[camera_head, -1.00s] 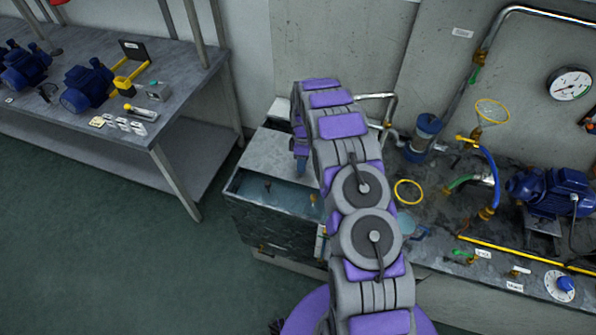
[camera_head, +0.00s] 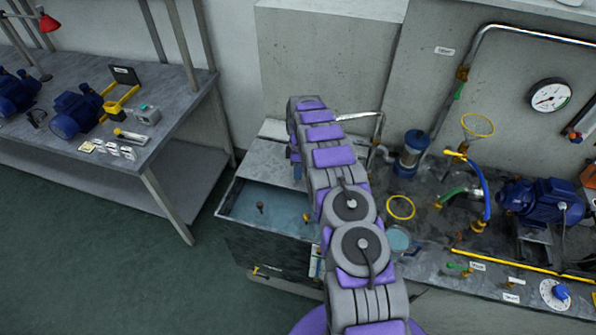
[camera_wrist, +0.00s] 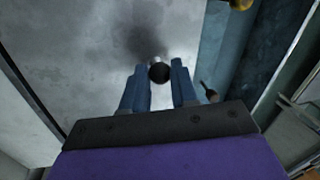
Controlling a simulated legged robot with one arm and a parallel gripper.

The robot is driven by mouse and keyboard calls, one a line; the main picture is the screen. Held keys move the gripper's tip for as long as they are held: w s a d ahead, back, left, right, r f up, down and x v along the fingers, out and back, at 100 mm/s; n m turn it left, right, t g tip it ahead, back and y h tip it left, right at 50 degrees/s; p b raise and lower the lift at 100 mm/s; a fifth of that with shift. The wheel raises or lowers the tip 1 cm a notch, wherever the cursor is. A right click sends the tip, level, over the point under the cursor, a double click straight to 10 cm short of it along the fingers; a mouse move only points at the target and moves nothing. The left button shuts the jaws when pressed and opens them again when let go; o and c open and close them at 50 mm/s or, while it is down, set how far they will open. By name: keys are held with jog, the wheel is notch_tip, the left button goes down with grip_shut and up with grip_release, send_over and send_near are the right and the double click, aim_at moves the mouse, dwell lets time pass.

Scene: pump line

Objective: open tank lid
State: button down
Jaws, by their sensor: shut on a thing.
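The tank (camera_head: 268,250) is a dark box with an open top, left of my arm in the head view. Its grey flat lid (camera_head: 262,162) covers the back part of the top, and bluish water (camera_head: 275,203) shows in front of it. In the wrist view the lid (camera_wrist: 75,50) fills the left and middle. A small dark round knob (camera_wrist: 159,73) stands on it. My gripper (camera_wrist: 159,68) has its two blue fingers on either side of this knob and is shut on it. My arm hides most of the gripper in the head view.
A workbench (camera_head: 165,135) with blue motors stands at the left, with clear floor between. Right of my arm are a yellow ring (camera_head: 400,207), a blue pump (camera_head: 540,205) and pipes. A concrete wall (camera_head: 320,60) rises behind the tank.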

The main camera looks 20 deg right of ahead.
jog(key=c, duration=0.9)
grip_release()
jog(key=shift+a, duration=0.1)
jog(key=shift+w+d+r+p, duration=0.25)
jog(key=shift+w+r+p, duration=0.25)
jog(key=shift+r, duration=2.3)
jog(key=shift+w+d+r+p, duration=0.3)
jog(key=shift+w+r, duration=0.3)
jog(key=shift+r, duration=2.25)
jog(key=shift+w+d+r+p, duration=0.2)
jog(key=shift+w+r+p, duration=0.3)
jog(key=shift+r, duration=2.3)
